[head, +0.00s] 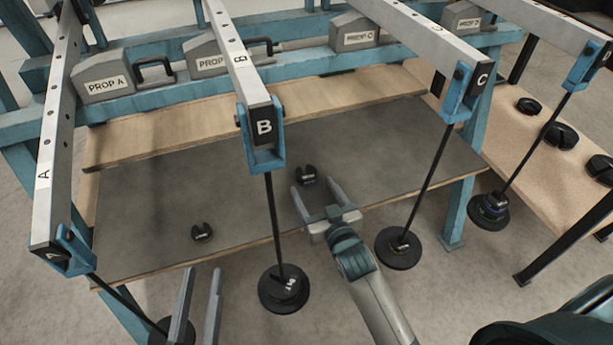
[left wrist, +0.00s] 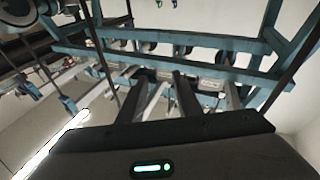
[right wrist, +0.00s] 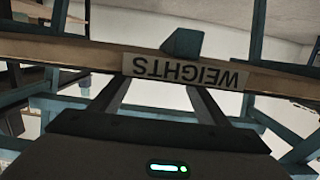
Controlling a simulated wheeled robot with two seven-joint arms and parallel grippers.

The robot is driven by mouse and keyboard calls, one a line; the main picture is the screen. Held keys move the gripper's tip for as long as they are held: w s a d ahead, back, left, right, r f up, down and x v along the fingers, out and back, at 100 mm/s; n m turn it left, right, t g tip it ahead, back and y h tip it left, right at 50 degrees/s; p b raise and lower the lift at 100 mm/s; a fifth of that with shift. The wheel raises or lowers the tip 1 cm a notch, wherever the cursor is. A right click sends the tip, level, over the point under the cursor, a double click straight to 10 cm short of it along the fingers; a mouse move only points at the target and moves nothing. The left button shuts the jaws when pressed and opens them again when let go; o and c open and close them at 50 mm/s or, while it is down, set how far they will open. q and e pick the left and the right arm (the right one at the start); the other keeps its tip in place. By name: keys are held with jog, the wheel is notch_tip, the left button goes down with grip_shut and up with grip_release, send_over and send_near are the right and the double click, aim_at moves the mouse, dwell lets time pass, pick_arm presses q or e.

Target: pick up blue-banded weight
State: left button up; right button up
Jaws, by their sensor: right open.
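No loose weight shows a clear blue band. A bluish ring shows on the weight stack (head: 491,207) on the far-right hanger, too small to be sure of. Two small dark slotted weights lie on the grey board, one at left (head: 203,233) and one near the middle (head: 307,176). My right gripper (head: 316,189) is open and empty, its fingers near the middle weight; I cannot tell if they touch it. My left gripper (head: 203,270) is open and empty at the bottom left, in front of the board edge. Its fingers also show in the left wrist view (left wrist: 160,85).
Levers A, B (head: 264,127) and C (head: 482,78) reach over the board, with hanger rods and round weights below. Several black weights (head: 560,136) sit on the right-hand wooden table (head: 530,165). An upside-down WEIGHTS sign (right wrist: 185,72) faces the right wrist camera.

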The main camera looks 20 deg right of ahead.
aim_at(310, 181)
jog(key=shift+w+f+b, duration=0.2)
jog(key=shift+w+b, duration=0.1)
jog(key=shift+w, duration=0.5)
jog(key=shift+w+f+b, duration=0.2)
jog(key=shift+w+b, duration=0.25)
jog(key=shift+w, duration=1.3)
pick_arm(q)
jog(key=s+r+t, duration=0.1)
jog(key=r+t, duration=0.1)
jog(key=r, duration=0.1)
jog(key=s+r+t+h, duration=0.1)
jog(key=shift+s+r, duration=0.35)
pick_arm(e)
jog(key=shift+c, duration=0.6)
jog(key=shift+r, duration=0.1)
jog(key=c, duration=1.2)
jog(key=shift+r, duration=0.1)
